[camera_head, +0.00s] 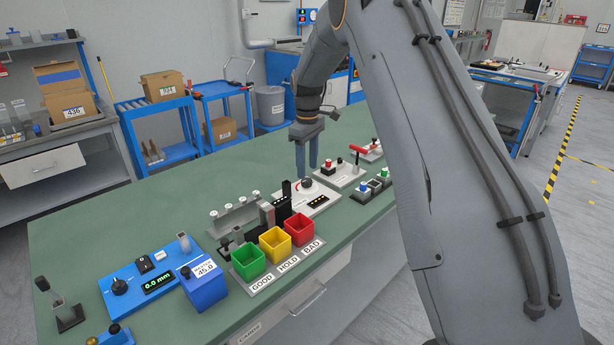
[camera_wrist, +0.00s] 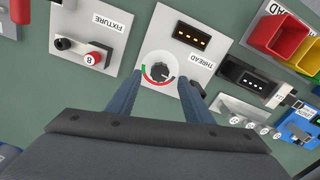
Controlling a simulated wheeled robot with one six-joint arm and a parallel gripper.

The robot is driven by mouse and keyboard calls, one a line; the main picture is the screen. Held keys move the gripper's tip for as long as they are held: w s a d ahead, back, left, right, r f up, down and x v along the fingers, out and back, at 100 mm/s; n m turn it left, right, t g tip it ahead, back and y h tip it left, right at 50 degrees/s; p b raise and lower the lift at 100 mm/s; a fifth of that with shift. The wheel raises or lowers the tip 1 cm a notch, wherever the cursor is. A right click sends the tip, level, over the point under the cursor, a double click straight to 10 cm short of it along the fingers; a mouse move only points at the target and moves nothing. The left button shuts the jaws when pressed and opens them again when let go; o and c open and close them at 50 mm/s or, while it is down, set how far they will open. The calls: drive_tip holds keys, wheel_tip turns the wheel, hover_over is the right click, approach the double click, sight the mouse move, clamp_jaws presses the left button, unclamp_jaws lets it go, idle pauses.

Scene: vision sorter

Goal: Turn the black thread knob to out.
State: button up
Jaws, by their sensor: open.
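The black thread knob (camera_wrist: 161,73) is round and sits on a white panel (camera_wrist: 172,17) labelled THREAD. A green and red arc lies around part of the knob. In the head view the knob (camera_head: 307,184) is on the bench just below my fingertips. My gripper (camera_wrist: 163,88) is open and points at the panel, with one blue-grey finger on each side of the knob in the wrist view. In the head view my gripper (camera_head: 307,172) hangs upright over the knob. I cannot tell whether the fingers touch the knob or the panel.
A FIXTURE panel (camera_wrist: 112,22) with a red-capped part stands beside the thread panel. Green (camera_head: 248,262), yellow (camera_head: 275,246) and red (camera_head: 299,230) bins stand nearer the front edge. A grey rack (camera_head: 238,217) and a dark block (camera_head: 267,217) are close left.

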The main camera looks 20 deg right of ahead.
sight(307, 181)
wheel_tip(307, 181, up, 3)
drive_tip(key=shift+r, duration=0.2)
drive_tip(key=shift+s, duration=0.15)
